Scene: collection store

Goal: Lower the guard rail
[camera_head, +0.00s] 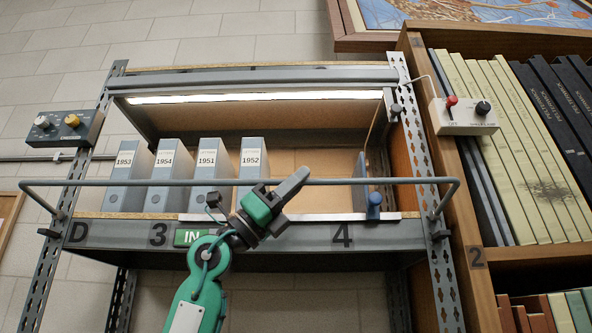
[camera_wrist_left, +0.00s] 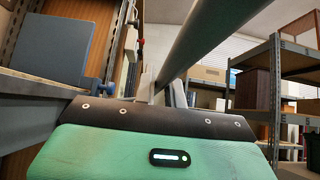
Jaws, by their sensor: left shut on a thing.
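The guard rail (camera_head: 385,181) is a grey bar that runs across the front of the shelf, in front of the box files and above the shelf edge. Its bent ends meet the uprights at left and right. My left gripper (camera_head: 300,178) is shut on the guard rail, right of the middle of the shelf. My right gripper is in neither view.
Grey box files (camera_head: 200,175) stand on the shelf behind the rail. A blue knob (camera_head: 374,204) sits at the shelf's right front. A control box (camera_head: 62,129) is on the left, a switch box (camera_head: 464,117) on the right. A wooden bookcase (camera_head: 478,256) stands close on the right.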

